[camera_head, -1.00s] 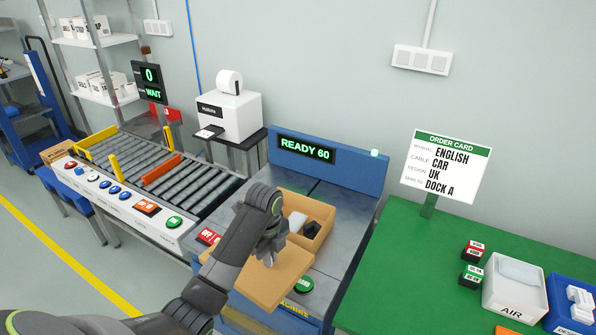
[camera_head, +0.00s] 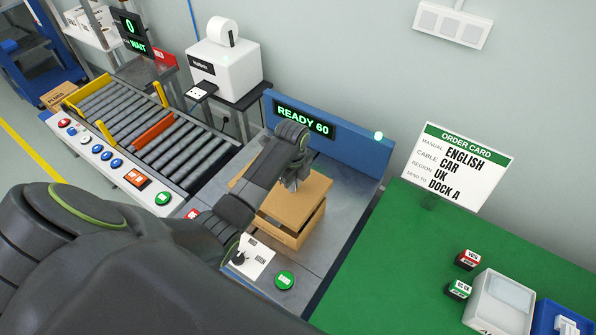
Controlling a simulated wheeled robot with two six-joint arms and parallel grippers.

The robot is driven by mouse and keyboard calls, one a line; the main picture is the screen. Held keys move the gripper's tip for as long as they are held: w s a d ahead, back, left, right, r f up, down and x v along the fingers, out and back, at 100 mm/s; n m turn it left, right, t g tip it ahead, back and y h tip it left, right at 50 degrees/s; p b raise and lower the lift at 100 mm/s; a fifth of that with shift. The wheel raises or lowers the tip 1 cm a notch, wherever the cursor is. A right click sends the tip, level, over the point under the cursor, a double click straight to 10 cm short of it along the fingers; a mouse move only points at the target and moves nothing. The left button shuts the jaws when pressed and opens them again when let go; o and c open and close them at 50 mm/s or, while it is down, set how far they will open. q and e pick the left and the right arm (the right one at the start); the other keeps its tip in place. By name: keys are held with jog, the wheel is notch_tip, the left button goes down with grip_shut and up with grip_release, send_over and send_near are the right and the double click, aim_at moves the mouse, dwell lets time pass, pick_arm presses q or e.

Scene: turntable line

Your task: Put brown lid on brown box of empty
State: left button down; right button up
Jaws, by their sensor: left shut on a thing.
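The brown lid (camera_head: 305,205) is a flat cardboard panel over the brown box (camera_head: 287,237). My left gripper (camera_head: 291,185) is shut on the lid from above. The lid covers most of the box opening; a dark gap shows between them at the right side, and I cannot tell whether they touch elsewhere. The lid looks slightly askew to the box. The box stands on the grey station top, and its contents are hidden by the lid and my arm. My right gripper is not in view.
A white panel with dark markings (camera_head: 253,257) and a green button (camera_head: 285,280) lie in front of the box. A blue back panel (camera_head: 355,150) reading READY 60 stands behind. The roller conveyor (camera_head: 120,115) is left, the green table (camera_head: 380,260) right.

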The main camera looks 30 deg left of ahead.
aim_at(294, 195)
pick_arm(q)
jog(key=shift+s+f, duration=0.25)
jog(key=shift+f, duration=0.45)
notch_tip(294, 195, down, 3)
jog(key=shift+w+r+b, duration=0.1)
jog(key=shift+w+b, duration=0.05)
jog(key=shift+b, duration=0.15)
jog(key=shift+f+b, duration=0.3)
jog(key=shift+f, duration=0.3)
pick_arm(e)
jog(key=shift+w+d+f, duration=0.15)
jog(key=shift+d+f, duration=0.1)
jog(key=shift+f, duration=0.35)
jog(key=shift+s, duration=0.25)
pick_arm(q)
jog(key=shift+p, duration=0.3)
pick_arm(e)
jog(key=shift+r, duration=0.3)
pick_arm(q)
jog(key=shift+f, duration=0.15)
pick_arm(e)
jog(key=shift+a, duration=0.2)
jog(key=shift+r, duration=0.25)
